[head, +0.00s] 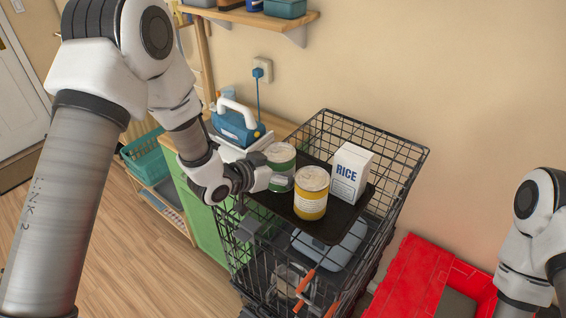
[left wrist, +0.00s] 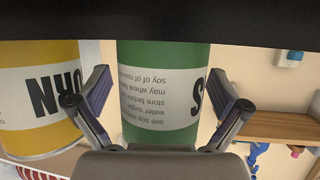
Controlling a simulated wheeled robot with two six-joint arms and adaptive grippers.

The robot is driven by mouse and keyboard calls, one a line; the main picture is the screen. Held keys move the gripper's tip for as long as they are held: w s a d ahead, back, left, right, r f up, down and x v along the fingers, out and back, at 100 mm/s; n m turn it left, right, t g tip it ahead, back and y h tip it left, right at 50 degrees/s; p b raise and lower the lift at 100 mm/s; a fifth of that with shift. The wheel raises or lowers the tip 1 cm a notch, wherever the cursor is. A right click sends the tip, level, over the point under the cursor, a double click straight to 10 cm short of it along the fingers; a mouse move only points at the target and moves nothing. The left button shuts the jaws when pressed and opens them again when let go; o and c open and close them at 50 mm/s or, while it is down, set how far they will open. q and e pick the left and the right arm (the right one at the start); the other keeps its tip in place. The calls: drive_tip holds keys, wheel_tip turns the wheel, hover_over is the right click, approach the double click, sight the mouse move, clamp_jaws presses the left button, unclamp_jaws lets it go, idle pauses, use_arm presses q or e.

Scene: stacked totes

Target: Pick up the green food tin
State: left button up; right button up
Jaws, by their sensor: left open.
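The green food tin (head: 281,158) stands upright on a dark tray (head: 335,229) on top of a black wire cart. My left gripper (head: 264,180) is at its left side in the head view, hiding part of it. In the left wrist view the green tin (left wrist: 163,60), with its pale label, appears upside down between the two spread fingers of my left gripper (left wrist: 160,92). Gaps show between the tin and both fingers, so the gripper is open and holds nothing. My right arm shows at the right edge of the head view; its gripper is out of the picture.
A yellow tin (head: 311,194) stands close beside the green one, also in the left wrist view (left wrist: 42,95). A white rice box (head: 350,173) is behind it. Cart wire walls (head: 395,160) rise around the tray. A blue-and-white appliance (head: 236,125) stands on the counter behind.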

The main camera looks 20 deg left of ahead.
use_arm(q)
drive_tip(key=shift+s+a, duration=0.15)
drive_tip(key=shift+s, duration=0.05)
drive_tip(key=shift+c, duration=0.4)
drive_tip(key=shift+s+a+r, duration=0.15)
drive_tip(key=shift+s+a, duration=0.05)
drive_tip(key=c, duration=0.5)
drive_tip(key=shift+s, duration=0.1)
drive_tip(key=c, duration=1)
drive_tip(key=shift+w+d, duration=0.15)
drive_tip(key=shift+w, duration=0.05)
